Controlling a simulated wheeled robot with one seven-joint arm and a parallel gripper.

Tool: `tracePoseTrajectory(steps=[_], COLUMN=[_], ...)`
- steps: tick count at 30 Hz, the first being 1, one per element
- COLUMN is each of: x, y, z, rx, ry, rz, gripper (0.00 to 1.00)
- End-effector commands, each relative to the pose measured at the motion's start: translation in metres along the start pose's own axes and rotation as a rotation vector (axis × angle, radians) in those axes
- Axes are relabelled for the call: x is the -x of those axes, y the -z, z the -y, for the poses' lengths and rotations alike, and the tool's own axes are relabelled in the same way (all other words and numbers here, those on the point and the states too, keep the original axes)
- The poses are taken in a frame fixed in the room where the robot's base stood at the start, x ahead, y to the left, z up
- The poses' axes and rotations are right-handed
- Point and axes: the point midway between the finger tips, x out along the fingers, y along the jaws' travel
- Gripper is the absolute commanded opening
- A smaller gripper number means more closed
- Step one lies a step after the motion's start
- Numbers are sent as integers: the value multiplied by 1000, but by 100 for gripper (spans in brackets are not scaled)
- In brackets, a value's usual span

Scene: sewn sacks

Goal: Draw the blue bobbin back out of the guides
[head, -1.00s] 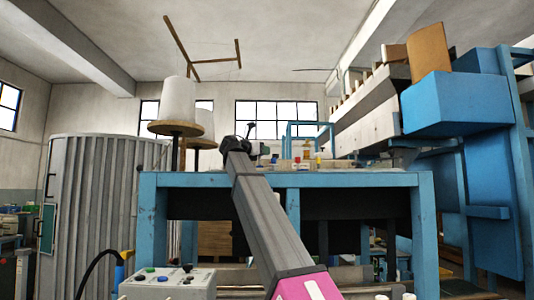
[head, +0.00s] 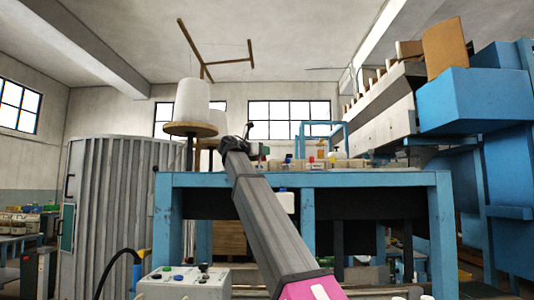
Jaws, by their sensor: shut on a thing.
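My gripper (head: 240,142), dark and small at the end of my grey arm, is at the level of the blue bench's top, left of its middle. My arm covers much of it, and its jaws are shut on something. I take this to be the blue bobbin, but I cannot make out the bobbin or the guides clearly. A small white thing with a blue top (head: 286,200) shows just right of my arm, below the bench's top edge; I cannot tell what it is.
The blue bench (head: 390,180) spans the middle, with several small bottles and boxes along its top. A large white cone (head: 192,101) stands on a wooden disc at its left. A blue machine (head: 480,105) is at the right. A control box (head: 185,283) is low in front.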

Motion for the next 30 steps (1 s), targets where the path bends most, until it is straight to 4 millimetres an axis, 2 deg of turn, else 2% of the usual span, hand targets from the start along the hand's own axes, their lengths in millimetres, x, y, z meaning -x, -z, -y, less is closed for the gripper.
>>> tracePoseTrajectory(steps=[30], x=[46], y=[-1], z=[-41], rx=[0], ry=[0], rz=[0], gripper=[3])
